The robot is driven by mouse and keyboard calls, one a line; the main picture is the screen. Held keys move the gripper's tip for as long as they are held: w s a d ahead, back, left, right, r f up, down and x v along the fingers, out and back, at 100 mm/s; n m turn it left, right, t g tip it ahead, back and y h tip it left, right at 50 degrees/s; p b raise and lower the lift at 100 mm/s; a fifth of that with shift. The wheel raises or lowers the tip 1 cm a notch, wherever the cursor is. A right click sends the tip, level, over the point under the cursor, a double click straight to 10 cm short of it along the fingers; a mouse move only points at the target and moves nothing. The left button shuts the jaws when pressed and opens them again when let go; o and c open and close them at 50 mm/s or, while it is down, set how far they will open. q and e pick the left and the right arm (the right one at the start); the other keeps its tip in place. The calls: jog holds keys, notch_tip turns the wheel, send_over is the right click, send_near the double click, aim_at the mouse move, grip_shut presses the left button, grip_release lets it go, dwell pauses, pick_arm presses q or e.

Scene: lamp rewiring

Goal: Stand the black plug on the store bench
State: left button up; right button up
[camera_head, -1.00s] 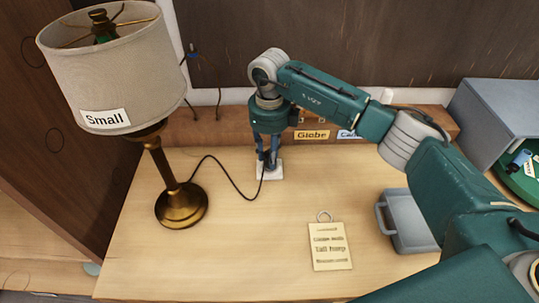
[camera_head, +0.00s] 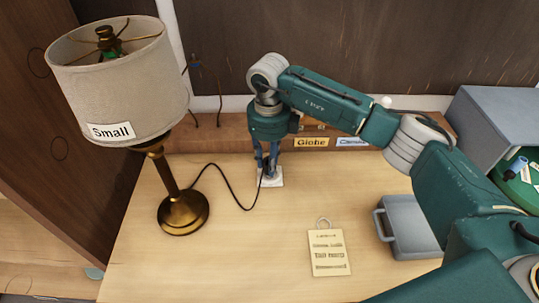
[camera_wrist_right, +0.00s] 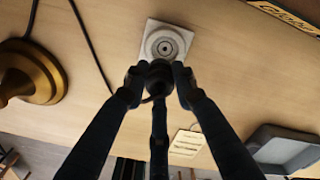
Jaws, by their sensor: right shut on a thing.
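My right gripper (camera_head: 269,172) points down over the bench (camera_head: 200,262) and is shut on the black plug (camera_wrist_right: 158,76). The plug is mostly hidden by the fingers in the head view. A white square plate (camera_head: 278,182) with a round grey socket lies on the bench just by the fingertips. In the right wrist view the socket (camera_wrist_right: 165,45) shows beyond the plug; I cannot tell whether they touch. A black cord (camera_head: 228,184) runs from the plug area to the lamp (camera_head: 183,213) labelled Small. My left gripper is not in view.
A tan card (camera_head: 329,252) lies at the front of the bench. A grey open bin (camera_head: 408,229) stands to the right under my right arm. A wooden rail with labels such as Globe (camera_head: 311,142) runs along the back. The front left is clear.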

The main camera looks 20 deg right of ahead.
jog(key=shift+s+a+p, duration=0.2)
jog(key=shift+s+a, duration=0.2)
jog(key=shift+s, duration=0.55)
jog(key=shift+s+a+p, duration=0.2)
jog(key=shift+s+a, duration=0.2)
jog(key=shift+s, duration=0.6)
jog(key=shift+s+a+p, duration=0.2)
jog(key=shift+s+a, duration=0.2)
jog(key=shift+s, duration=0.55)
jog(key=shift+s+a, duration=0.55)
jog(key=shift+s, duration=0.65)
jog(key=shift+s+a, duration=0.5)
jog(key=shift+s, duration=0.75)
jog(key=shift+s+a, duration=0.55)
jog(key=shift+s, duration=0.65)
jog(key=shift+f+b, duration=2.15)
jog(key=shift+f, duration=0.2)
jog(key=shift+f+b, duration=0.4)
jog(key=shift+b, duration=0.15)
jog(key=o, duration=1.2)
jog(key=shift+r, duration=0.25)
notch_tip(320, 180, up, 12)
